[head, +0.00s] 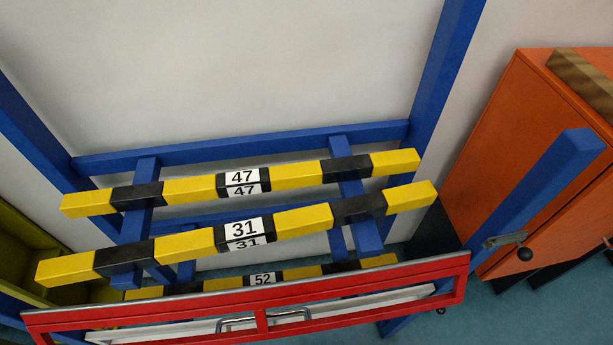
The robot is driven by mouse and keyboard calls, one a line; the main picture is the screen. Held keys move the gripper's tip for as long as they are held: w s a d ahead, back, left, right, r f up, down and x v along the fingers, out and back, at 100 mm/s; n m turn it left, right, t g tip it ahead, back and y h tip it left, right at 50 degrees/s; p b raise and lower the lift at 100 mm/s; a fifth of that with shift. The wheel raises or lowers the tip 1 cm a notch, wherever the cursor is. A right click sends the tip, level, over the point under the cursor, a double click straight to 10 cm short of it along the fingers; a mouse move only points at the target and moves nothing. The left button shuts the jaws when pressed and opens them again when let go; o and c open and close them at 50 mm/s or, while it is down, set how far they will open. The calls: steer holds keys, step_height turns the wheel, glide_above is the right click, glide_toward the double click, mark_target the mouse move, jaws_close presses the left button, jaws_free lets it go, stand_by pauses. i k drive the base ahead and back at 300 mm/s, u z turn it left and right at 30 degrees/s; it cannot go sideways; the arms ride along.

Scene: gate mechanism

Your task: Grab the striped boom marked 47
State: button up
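The striped boom marked 47 (295,174) is yellow and black, with a white number plate at its middle. It lies across two blue support arms of a rack, behind and above the other booms in the head view. A like boom marked 31 (304,219) lies in front of it. A third boom marked 52 (215,284) sits lower, partly hidden by a red gate frame. My gripper is not in view.
The red gate (380,287) with a metal handle spans the front of the rack. A blue post (545,185) with a black-knobbed latch (524,254) stands right. An orange cabinet (505,130) is at the right, a yellow-green bin (30,255) at the left.

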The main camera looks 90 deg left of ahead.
mark_target(240, 183)
steer(key=i, duration=0.35)
steer(key=u, duration=3.9)
steer(key=i, duration=0.5)
